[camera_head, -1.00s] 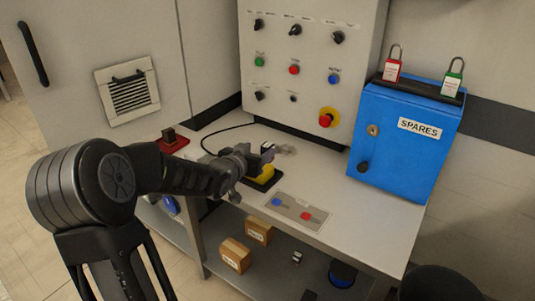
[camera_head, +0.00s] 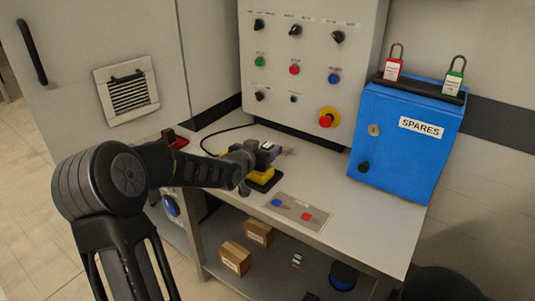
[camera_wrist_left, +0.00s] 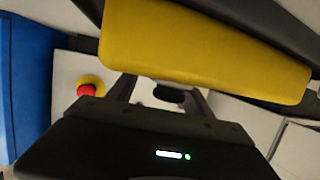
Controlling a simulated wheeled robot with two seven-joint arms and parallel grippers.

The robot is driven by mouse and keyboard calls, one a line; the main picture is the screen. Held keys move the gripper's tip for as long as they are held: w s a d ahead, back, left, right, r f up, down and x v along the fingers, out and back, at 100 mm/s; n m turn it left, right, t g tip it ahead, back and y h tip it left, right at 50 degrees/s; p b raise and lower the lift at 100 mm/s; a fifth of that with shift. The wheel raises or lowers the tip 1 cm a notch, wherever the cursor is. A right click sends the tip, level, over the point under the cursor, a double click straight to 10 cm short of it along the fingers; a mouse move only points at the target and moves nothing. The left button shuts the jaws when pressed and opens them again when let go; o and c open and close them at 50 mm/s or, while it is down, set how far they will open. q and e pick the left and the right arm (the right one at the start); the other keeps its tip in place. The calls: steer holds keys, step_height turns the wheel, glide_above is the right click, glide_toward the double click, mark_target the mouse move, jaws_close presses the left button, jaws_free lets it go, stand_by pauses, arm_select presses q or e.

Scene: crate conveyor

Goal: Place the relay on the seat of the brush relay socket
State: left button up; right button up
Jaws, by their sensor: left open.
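My left gripper (camera_head: 270,153) is at the back of the bench, just above a yellow block on a dark base (camera_head: 262,177). A large yellow body (camera_wrist_left: 205,50) fills the upper part of the left wrist view, very close to the camera. The gripper's two fingers (camera_wrist_left: 163,95) are apart, with a small dark rounded thing between or behind them. A small dark part shows by the fingers in the head view; I cannot tell whether it is the relay. The socket's seat is not clearly visible. My right gripper is not in view.
A control panel with a red emergency button (camera_head: 326,120) stands behind the bench. A blue SPARES cabinet (camera_head: 405,145) stands at the right. A grey plate with blue and red knobs (camera_head: 298,211) lies in front. A red item (camera_head: 178,141) is at the left. Boxes sit below.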

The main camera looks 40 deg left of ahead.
arm_select(q)
steer(key=shift+c, duration=0.3)
jaws_close()
stand_by(0.4)
